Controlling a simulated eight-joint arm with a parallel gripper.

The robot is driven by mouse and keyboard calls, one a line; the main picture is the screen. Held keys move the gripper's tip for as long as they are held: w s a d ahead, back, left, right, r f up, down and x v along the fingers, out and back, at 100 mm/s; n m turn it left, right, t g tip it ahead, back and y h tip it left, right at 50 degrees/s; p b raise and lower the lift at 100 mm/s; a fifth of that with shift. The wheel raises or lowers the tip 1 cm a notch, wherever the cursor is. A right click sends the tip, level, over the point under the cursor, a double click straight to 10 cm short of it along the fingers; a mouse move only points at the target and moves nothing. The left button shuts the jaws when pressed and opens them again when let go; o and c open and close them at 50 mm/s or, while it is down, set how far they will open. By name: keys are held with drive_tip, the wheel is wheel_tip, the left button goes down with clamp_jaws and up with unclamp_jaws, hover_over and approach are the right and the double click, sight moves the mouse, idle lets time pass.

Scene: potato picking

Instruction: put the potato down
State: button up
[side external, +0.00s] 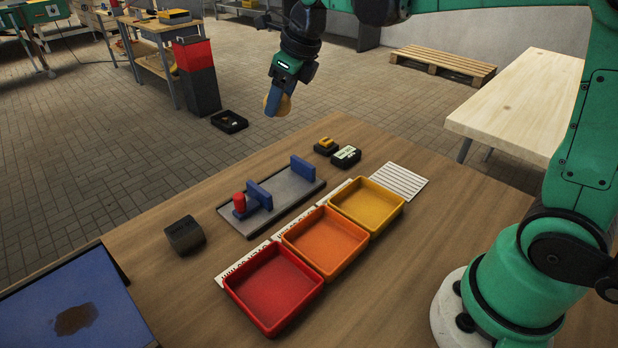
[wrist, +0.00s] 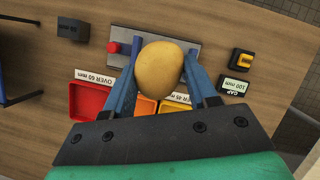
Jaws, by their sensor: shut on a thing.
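My gripper (side external: 279,99) is shut on a yellow-brown potato (wrist: 167,70), which sits between the two blue fingers in the wrist view. In the side external view the potato (side external: 270,104) is partly hidden by a blue finger. My gripper holds it in the air, high above the far part of the table. On the table are a red tray (side external: 274,326), an orange tray (side external: 327,267) and a yellow tray (side external: 369,226) in a row. All three look empty. A grey plate with blue blocks and a red piece (side external: 239,202) lies beyond them.
A dark block (side external: 185,235) stands left of the plate. Two small dark devices (side external: 346,156) sit at its far right end. A blue panel with a brown patch (side external: 88,285) is at the lower left. Bare table shows around these.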

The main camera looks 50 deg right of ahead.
sight(281, 186)
wheel_tip(281, 186, down, 16)
drive_tip(key=shift+f, duration=0.15)
idle(0.3)
drive_tip(key=shift+f, duration=0.15)
drive_tip(key=o, duration=1)
drive_tip(key=shift+c, duration=0.2)
drive_tip(key=shift+r, duration=0.2)
drive_tip(key=v, duration=1.1)
drive_tip(key=s+a+r+n+t, duration=0.1)
drive_tip(key=s+n, duration=0.3)
drive_tip(key=n, duration=1.1)
drive_tip(key=s+a+r+n+t+h, duration=0.1)
drive_tip(key=s+n, duration=0.4)
drive_tip(key=n, duration=1.1)
drive_tip(key=shift+s+n+t+h, duration=0.3)
drive_tip(key=shift+s+t, duration=0.05)
drive_tip(key=shift+t, duration=0.05)
